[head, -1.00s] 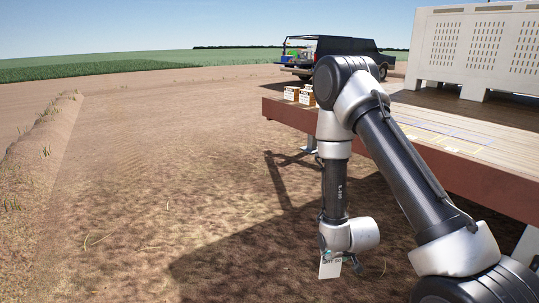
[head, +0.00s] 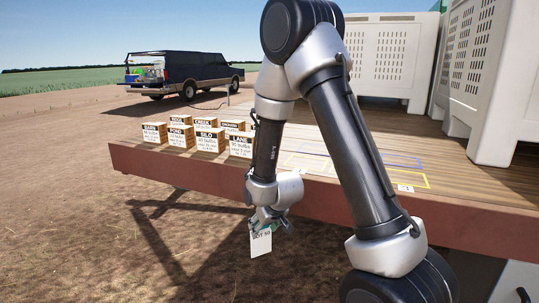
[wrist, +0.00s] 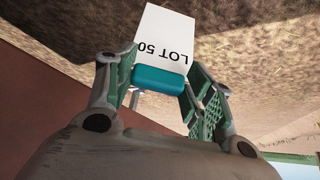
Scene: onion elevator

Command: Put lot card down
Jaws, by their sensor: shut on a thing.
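The lot card (head: 261,244) is white and reads "LOT 50" in the wrist view (wrist: 165,35). It has a teal block (wrist: 160,78) at one end. My gripper (head: 270,226) is shut on the card at that teal end. The card hangs below the fingers in the head view, in front of the trailer's edge and over bare soil. The green finger pads show on both sides of the teal block in the wrist view.
A wooden trailer deck (head: 345,175) with a red-brown side lies behind my arm. Several labelled boxes (head: 208,138) stand at its left. Yellow and blue outlines mark the deck, with a small white tag (head: 405,188). Large white bins (head: 392,62) stand behind. A dark truck (head: 183,68) is parked beyond.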

